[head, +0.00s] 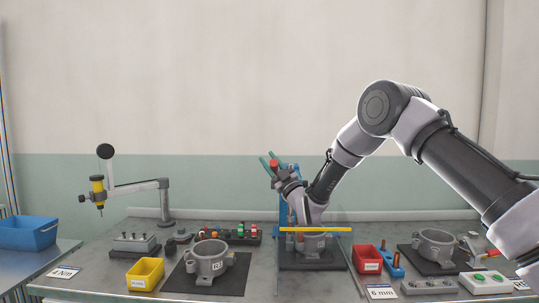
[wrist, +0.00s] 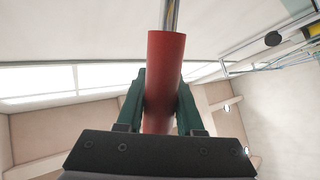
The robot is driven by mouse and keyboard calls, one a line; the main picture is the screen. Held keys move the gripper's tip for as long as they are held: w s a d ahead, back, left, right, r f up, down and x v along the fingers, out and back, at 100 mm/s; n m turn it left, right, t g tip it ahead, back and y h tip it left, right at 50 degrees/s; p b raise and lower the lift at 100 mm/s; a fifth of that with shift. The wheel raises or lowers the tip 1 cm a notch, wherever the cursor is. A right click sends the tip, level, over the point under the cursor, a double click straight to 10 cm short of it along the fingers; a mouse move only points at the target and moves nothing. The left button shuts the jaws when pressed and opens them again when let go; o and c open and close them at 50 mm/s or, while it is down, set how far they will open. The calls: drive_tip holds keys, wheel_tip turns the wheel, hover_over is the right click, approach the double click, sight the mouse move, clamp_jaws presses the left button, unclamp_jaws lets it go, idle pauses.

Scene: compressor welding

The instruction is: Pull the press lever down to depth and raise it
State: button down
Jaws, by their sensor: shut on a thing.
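The press lever's red grip (wrist: 166,75) fills the middle of the wrist view, with a bright metal rod running up out of it. My gripper (wrist: 162,105) has its two green fingers closed on either side of the grip. In the head view my gripper (head: 268,161) is high at the blue press column (head: 283,208), and a bit of the red grip (head: 274,163) shows between the green fingers. The lever's pivot is hidden behind my wrist. A grey housing (head: 312,243) sits under the press on a dark mat, partly covered by a yellow bar (head: 316,229).
A red bin (head: 368,258) and a blue stand (head: 391,262) are right of the press. A grey housing marked R3 (head: 208,262) and a yellow bin (head: 145,272) are left. Another housing (head: 436,245) stands at right. The air around the raised gripper's left is clear.

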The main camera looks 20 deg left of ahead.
drive_tip(key=shift+s+d+f+n+g+y, duration=0.15)
drive_tip(key=shift+s+f+n+g+y, duration=0.15)
drive_tip(key=shift+s+f+n+y, duration=0.25)
drive_tip(key=shift+s+d+f+n+g+y, duration=0.1)
drive_tip(key=shift+s+f+n+g+y, duration=0.2)
drive_tip(key=shift+f+n+y, duration=0.35)
drive_tip(key=c, duration=0.6)
unclamp_jaws()
drive_tip(key=shift+o, duration=0.2)
drive_tip(key=v, duration=1)
drive_tip(key=shift+s+d+f, duration=0.2)
drive_tip(key=shift+d+f, duration=0.05)
